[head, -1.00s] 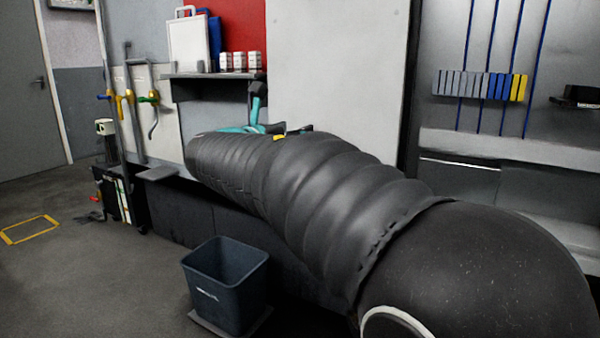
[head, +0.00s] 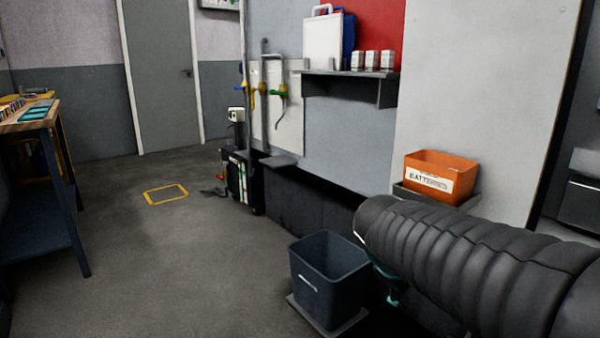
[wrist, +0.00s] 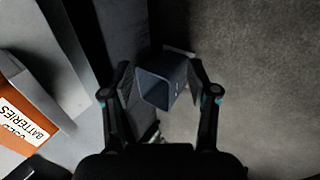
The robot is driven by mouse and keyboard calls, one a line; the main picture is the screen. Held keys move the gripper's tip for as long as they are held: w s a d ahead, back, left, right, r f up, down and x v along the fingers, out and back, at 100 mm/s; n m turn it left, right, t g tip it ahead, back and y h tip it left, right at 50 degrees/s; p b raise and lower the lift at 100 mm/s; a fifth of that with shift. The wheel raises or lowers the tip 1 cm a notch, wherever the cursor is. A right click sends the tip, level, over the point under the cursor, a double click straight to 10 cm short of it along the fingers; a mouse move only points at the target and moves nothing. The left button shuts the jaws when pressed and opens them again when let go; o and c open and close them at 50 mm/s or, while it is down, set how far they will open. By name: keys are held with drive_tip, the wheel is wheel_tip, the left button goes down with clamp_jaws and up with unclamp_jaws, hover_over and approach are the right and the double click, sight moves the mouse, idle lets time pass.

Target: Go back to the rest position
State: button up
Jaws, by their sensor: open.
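My gripper (wrist: 160,92) shows in the wrist view with its two dark fingers spread apart and nothing between them. It points down, with the dark blue bin on the floor below it showing between the fingers. In the head view my arm reaches in from the lower right, and its sleeved end hides most of the gripper; only a bit of teal shows under it.
The dark blue bin (head: 328,280) stands on the floor left of my arm. An orange batteries box (head: 440,177) sits on a ledge by the wall; it also shows in the wrist view (wrist: 22,118). A workbench (head: 38,125) is at left. The floor between is open.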

drive_tip(key=s+a+f+m+y, duration=0.2)
drive_tip(key=s+m, duration=0.2)
drive_tip(key=s, duration=0.3)
drive_tip(key=s+a+f+m+y, duration=0.2)
drive_tip(key=s+m+y, duration=0.1)
drive_tip(key=s, duration=0.5)
drive_tip(key=shift+s+m+t, duration=0.3)
drive_tip(key=shift+m+t, duration=0.1)
drive_tip(key=shift+m, duration=0.1)
